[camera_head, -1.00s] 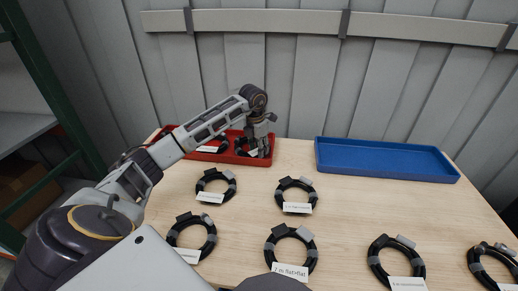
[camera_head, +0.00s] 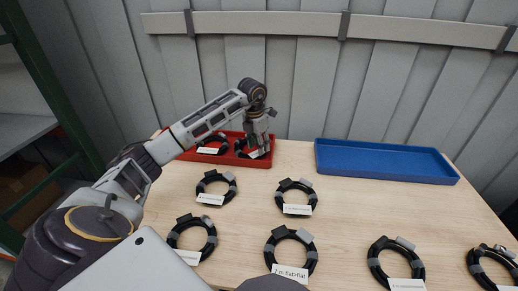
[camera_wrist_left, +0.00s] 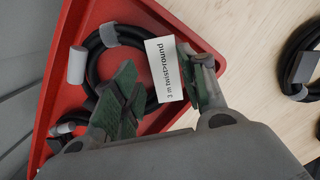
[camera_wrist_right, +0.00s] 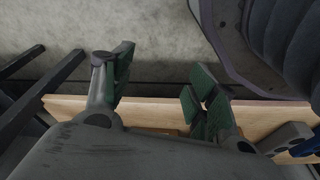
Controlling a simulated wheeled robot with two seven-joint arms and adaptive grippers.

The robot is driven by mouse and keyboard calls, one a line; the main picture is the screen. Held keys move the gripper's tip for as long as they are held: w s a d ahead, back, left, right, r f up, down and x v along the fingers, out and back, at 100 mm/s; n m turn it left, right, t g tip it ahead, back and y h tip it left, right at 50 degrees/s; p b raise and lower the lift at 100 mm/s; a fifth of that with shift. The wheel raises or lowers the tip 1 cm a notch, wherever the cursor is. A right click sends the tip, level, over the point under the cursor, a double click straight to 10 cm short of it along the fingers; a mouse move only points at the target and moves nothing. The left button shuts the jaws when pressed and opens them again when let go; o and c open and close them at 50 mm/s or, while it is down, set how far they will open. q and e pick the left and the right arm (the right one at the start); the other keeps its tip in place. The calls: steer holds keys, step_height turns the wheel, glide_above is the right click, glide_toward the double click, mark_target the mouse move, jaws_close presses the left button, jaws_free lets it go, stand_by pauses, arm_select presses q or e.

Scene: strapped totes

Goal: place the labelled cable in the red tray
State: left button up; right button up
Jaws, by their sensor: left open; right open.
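The red tray (camera_head: 255,162) is at the back left of the table and holds two black coiled cables with white labels. The right-hand coil (camera_head: 242,147) lies under my left gripper (camera_head: 260,147), which partly hides it. In the left wrist view this coil (camera_wrist_left: 93,62) lies in the tray (camera_wrist_left: 182,28), with a label (camera_wrist_left: 166,72) that seems to read "3 m twist/round". My open left gripper's fingers (camera_wrist_left: 157,65) are over the coil's label side; whether they touch it I cannot tell. My right gripper (camera_wrist_right: 160,72) is open and empty, near a wooden table edge.
Several labelled black coils lie on the wooden table (camera_head: 345,235), including one at centre (camera_head: 296,183) and one near the front (camera_head: 270,252). An empty blue tray (camera_head: 385,163) is at the back right. A panelled wall stands behind. The table between the trays is clear.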

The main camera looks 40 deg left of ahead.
arm_select(q)
step_height(320, 180, up, 9)
steer(key=s+p, duration=0.1)
arm_select(e)
steer(key=shift+s+d+f, duration=0.25)
steer(key=shift+d+f, duration=0.05)
steer(key=shift+f, duration=0.35)
steer(key=shift+s+d+f, duration=0.25)
steer(key=shift+d+f, duration=0.05)
steer(key=shift+f, duration=0.3)
steer(key=shift+s+d+f, duration=0.25)
steer(key=shift+d+f, duration=0.05)
steer(key=shift+f, duration=0.35)
